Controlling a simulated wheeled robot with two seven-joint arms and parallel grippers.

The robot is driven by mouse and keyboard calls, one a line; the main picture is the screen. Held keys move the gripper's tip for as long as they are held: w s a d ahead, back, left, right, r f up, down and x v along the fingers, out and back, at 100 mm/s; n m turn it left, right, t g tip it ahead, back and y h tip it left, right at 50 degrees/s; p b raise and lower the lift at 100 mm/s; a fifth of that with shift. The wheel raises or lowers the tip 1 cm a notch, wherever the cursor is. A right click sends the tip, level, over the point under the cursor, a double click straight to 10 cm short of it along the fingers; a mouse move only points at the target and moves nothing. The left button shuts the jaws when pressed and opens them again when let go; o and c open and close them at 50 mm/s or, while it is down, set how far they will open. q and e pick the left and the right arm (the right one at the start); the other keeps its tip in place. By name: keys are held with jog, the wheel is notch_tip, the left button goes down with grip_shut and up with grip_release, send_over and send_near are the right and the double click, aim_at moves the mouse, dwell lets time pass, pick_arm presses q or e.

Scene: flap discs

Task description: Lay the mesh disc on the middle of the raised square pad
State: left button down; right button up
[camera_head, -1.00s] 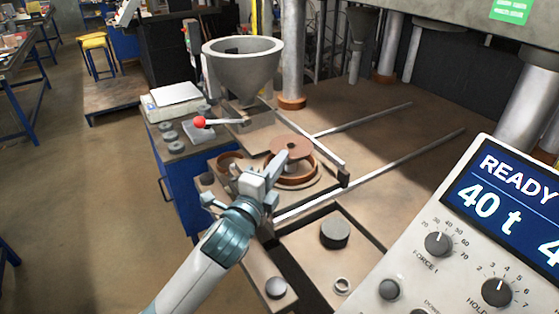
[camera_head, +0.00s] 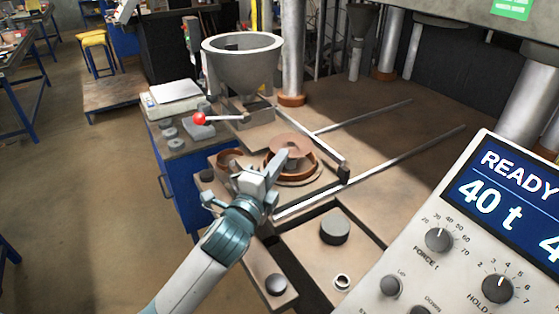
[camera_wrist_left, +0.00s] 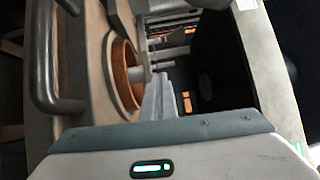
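The brown mesh disc (camera_head: 293,143), with a hole near its middle, is level above a copper-coloured ring mould (camera_head: 305,170). My left gripper (camera_head: 281,159) reaches it from the lower left, with its fingers together at the disc's near rim. In the left wrist view the narrow fingers (camera_wrist_left: 160,98) lie close together beside the ring's copper wall (camera_wrist_left: 124,76); the disc itself is hard to make out there. My right gripper is not in view.
A grey hopper (camera_head: 243,70) stands behind the mould. A lever with a red ball (camera_head: 200,118) crosses left of it. Several grey discs (camera_head: 175,146) lie on the cabinet. Metal rails (camera_head: 385,165) run right across the table. A control panel (camera_head: 440,270) fills the lower right.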

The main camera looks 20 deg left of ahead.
pick_arm(q)
jog(key=shift+f, duration=0.35)
dwell(0.8)
jog(key=c, duration=2.2)
grip_release()
jog(key=shift+d+f, duration=0.1)
jog(key=shift+f, duration=0.2)
jog(key=shift+s+f, duration=0.1)
jog(key=shift+s, duration=0.4)
jog(key=shift+s+r, duration=0.35)
jog(key=shift+s, duration=0.1)
jog(key=shift+s+a+p, duration=0.2)
jog(key=shift+s+p, duration=0.3)
jog(key=shift+s, duration=0.3)
